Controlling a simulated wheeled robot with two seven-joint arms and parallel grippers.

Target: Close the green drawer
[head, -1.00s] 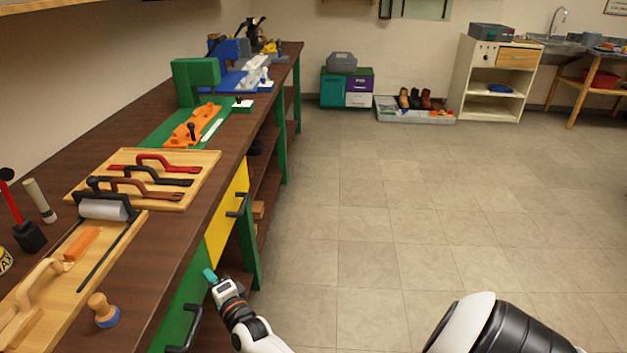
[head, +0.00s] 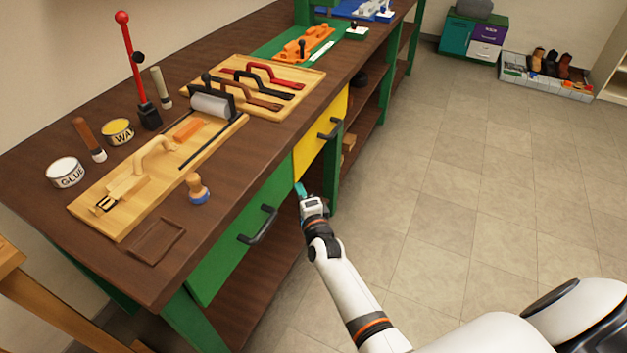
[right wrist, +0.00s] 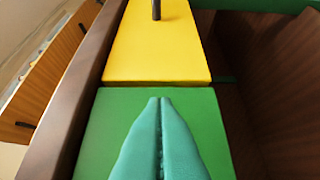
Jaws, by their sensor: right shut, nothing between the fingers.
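The green drawer (head: 225,255) is in the near part of the workbench's front, with a dark bar handle (head: 260,225). Its front looks about level with the yellow drawer beside it; I cannot tell whether a small gap remains. My right gripper (head: 301,189) has its teal fingers shut and empty, close to the end of the green front beside the yellow drawer. In the right wrist view the closed fingertips (right wrist: 160,101) point over the green front (right wrist: 105,125) toward the yellow one. Whether they touch it is unclear. My left gripper is out of view.
The yellow drawer (head: 321,137) with its own handle adjoins the green one. The workbench top (head: 225,215) carries a stamp (head: 197,187), a wooden board with tools, and glue (head: 65,172) and wax tins. Open shelves lie below. The tiled floor (head: 450,160) to the right is clear.

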